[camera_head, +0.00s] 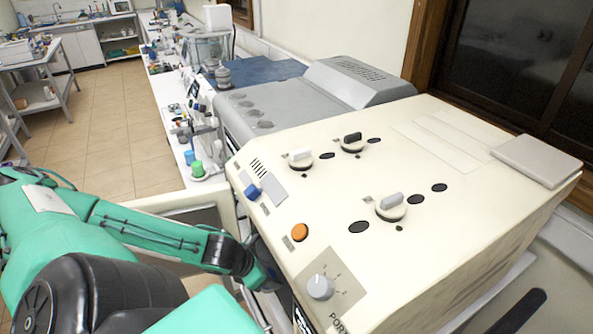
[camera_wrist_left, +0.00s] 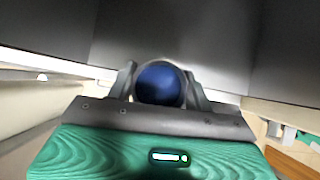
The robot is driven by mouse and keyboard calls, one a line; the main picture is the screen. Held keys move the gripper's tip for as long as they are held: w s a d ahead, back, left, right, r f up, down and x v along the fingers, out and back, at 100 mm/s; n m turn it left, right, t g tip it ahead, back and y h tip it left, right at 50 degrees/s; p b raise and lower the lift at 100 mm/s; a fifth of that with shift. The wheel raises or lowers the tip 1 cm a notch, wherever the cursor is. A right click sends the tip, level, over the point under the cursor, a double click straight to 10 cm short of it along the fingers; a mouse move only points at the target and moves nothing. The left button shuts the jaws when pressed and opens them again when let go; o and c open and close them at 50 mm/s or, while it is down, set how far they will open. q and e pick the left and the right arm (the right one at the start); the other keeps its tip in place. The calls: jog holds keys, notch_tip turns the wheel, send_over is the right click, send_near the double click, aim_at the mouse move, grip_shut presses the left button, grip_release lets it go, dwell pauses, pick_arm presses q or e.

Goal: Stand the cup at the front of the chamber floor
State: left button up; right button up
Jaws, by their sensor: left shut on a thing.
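My left gripper (camera_wrist_left: 160,86) is shut on the cup (camera_wrist_left: 160,80), with one finger on each side of it. The cup's round, open-looking end shows dark blue inside a grey rim. Grey metal surfaces, apparently the chamber (camera_wrist_left: 200,35), lie just beyond the cup; whether the cup touches them I cannot tell. In the head view my left arm reaches to the front of the cream machine (camera_head: 330,195), and its fingers and the cup are hidden there. The chamber floor is not clearly seen in the head view. My right gripper is not in view.
A cream panel (camera_head: 185,200) stands out from the machine's front, beside my left arm. A grey machine (camera_head: 290,105) and a cluttered bench stand behind. Tiled floor (camera_head: 110,120) is clear at the left.

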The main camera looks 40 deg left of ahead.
pick_arm(q)
jog(key=shift+w+d+b, duration=0.2)
jog(key=shift+w+b, duration=0.25)
jog(key=shift+w, duration=0.5)
jog(key=shift+w+d+b, duration=0.2)
jog(key=shift+w+b, duration=0.25)
jog(key=shift+w, duration=0.5)
jog(key=shift+w+d, duration=0.1)
jog(key=shift+w, duration=0.5)
jog(key=shift+w, duration=0.1)
jog(key=shift+w+d, duration=0.2)
jog(key=shift+w, duration=0.2)
jog(key=shift+w+d+r, duration=0.1)
jog(key=shift+w+d, duration=0.1)
jog(key=shift+w, duration=0.5)
jog(key=shift+w+d, duration=0.15)
jog(key=shift+w, duration=0.5)
jog(key=shift+s+p, duration=0.15)
jog(key=shift+p, duration=0.5)
jog(key=shift+f, duration=0.2)
